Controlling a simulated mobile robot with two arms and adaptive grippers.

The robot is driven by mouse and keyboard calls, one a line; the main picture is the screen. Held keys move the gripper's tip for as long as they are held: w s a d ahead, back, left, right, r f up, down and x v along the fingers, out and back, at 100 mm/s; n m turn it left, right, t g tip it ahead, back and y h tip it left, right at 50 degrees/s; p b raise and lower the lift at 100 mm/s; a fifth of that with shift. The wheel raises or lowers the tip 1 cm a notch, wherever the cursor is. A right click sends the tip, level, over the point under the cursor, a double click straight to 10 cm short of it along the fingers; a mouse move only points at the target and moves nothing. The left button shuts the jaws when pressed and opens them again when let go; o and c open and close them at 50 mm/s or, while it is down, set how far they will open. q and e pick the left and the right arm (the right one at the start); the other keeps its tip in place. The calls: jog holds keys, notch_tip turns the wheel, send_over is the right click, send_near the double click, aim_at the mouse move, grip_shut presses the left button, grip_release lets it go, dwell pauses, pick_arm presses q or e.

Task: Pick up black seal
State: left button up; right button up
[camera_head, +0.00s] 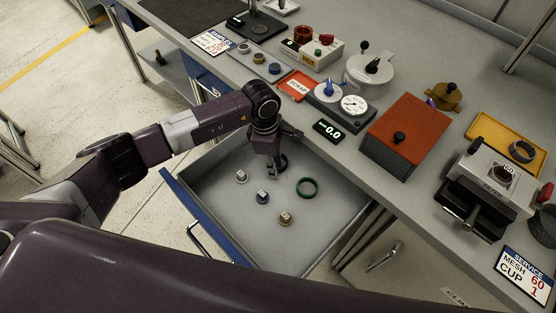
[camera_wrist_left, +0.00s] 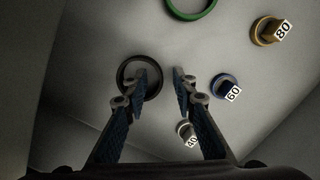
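The black seal, a dark ring (camera_wrist_left: 122,80), lies on the drawer floor in the left wrist view. My left gripper (camera_wrist_left: 161,83) is open over it, with nothing between the fingertips. The other finger is clear to the right. In the head view my left gripper (camera_head: 277,165) points down into the open drawer (camera_head: 235,163) near its back wall and mostly hides the seal. My right gripper is not in view.
The drawer also holds a green ring (camera_head: 307,188) and small numbered pieces: silver 40 (camera_head: 241,177), blue 60 (camera_head: 263,198) and brass 80 (camera_head: 285,219). The bench edge overhangs behind. Another dark ring (camera_head: 522,152) lies in a yellow tray (camera_head: 487,128) on the bench.

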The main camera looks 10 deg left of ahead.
pick_arm(q)
jog(key=shift+f, duration=0.15)
jog(key=c, duration=0.5)
grip_shut()
notch_tip(320, 180, up, 13)
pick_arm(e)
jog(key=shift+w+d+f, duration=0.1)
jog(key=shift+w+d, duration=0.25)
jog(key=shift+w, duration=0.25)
